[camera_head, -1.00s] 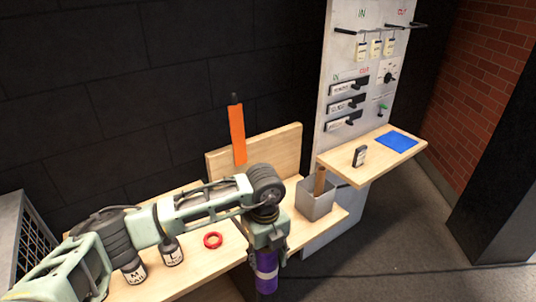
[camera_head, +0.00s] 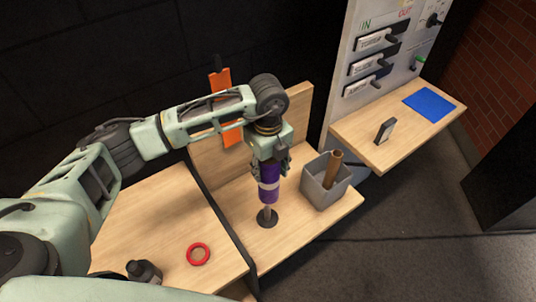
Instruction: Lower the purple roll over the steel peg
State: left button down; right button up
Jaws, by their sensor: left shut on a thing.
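My left gripper (camera_head: 269,170) points down and is shut on the purple roll (camera_head: 270,192), which has a pale band around it. The roll is held upright above a dark round base (camera_head: 267,219) on the wooden bench. A short length of the steel peg (camera_head: 267,209) shows between the roll's lower end and that base. The roll lines up with the peg in this view. I cannot tell whether the peg's top is inside the roll or hidden behind it. My right gripper is not in view.
A grey bin (camera_head: 324,190) holding a brown tube (camera_head: 333,168) stands just right of the peg. A red ring (camera_head: 198,254) lies on the left bench section. A wooden backboard with an orange strip (camera_head: 229,118) rises behind. A side shelf (camera_head: 374,148) holds a blue sheet (camera_head: 431,104).

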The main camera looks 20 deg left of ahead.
pick_arm(q)
jog(key=f+b, duration=0.1)
jog(key=f, duration=0.1)
jog(key=f+b, duration=0.2)
jog(key=f, duration=0.1)
jog(key=shift+s+a+f, duration=0.15)
jog(key=shift+a+f, duration=0.05)
jog(key=shift+f, duration=0.05)
dwell(0.3)
jog(key=shift+f+b, duration=0.35)
jog(key=shift+b, duration=0.45)
dwell(0.9)
jog(key=shift+f, duration=0.25)
dwell(0.3)
jog(key=shift+f+b, duration=1.05)
jog(key=shift+f, duration=0.2)
